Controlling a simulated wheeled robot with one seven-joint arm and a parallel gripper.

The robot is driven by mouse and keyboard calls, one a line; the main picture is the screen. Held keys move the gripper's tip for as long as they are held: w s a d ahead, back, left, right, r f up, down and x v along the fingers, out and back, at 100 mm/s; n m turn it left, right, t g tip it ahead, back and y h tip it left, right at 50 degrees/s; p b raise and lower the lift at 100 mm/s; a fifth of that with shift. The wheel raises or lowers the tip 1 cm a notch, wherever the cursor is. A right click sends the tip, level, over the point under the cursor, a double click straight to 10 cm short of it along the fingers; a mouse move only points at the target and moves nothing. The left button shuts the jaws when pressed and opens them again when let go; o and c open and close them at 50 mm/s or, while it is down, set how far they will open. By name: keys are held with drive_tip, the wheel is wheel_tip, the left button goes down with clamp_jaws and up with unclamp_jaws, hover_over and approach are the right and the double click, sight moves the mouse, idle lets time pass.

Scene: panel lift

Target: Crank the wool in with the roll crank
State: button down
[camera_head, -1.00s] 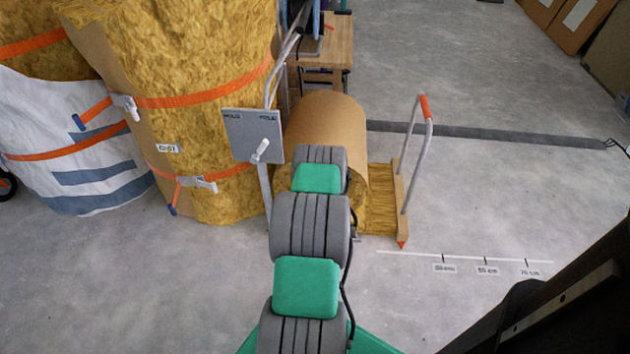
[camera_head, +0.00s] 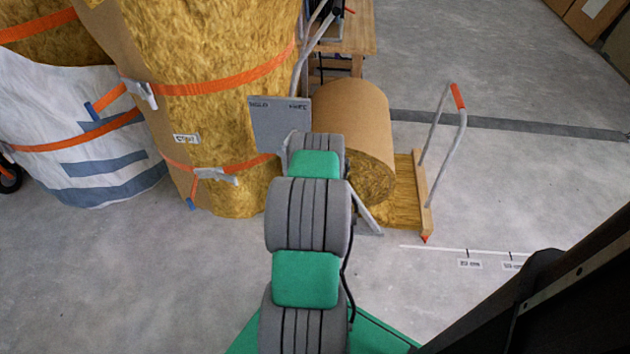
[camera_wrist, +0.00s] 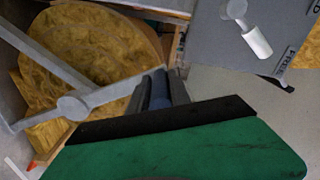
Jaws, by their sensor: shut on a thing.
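The wool roll (camera_head: 345,125), brown-papered with yellow wool at its end, lies at centre. A short strip of wool (camera_head: 405,185) runs out right of it to a wooden end bar (camera_head: 422,195) with a red-gripped handle (camera_head: 457,96). In the wrist view, the roll crank (camera_wrist: 72,107) is a grey arm with a round hub in front of the roll's end (camera_wrist: 85,55). My gripper (camera_wrist: 158,88) is shut on the crank's handle, mostly hidden between the fingers. In the head view my arm hides gripper and crank.
A grey panel (camera_head: 280,122) stands left of the roll; its white-handled lever (camera_wrist: 257,42) points towards the FREE label. Large strapped wool bales (camera_head: 215,60) stand left. A marked scale line (camera_head: 465,252) lies on the floor at right.

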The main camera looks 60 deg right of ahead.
drive_tip(key=c, duration=1.2)
unclamp_jaws()
drive_tip(key=p+v, duration=0.1)
drive_tip(key=v, duration=0.6)
drive_tip(key=shift+s+a, duration=0.2)
drive_tip(key=shift+a, duration=0.15)
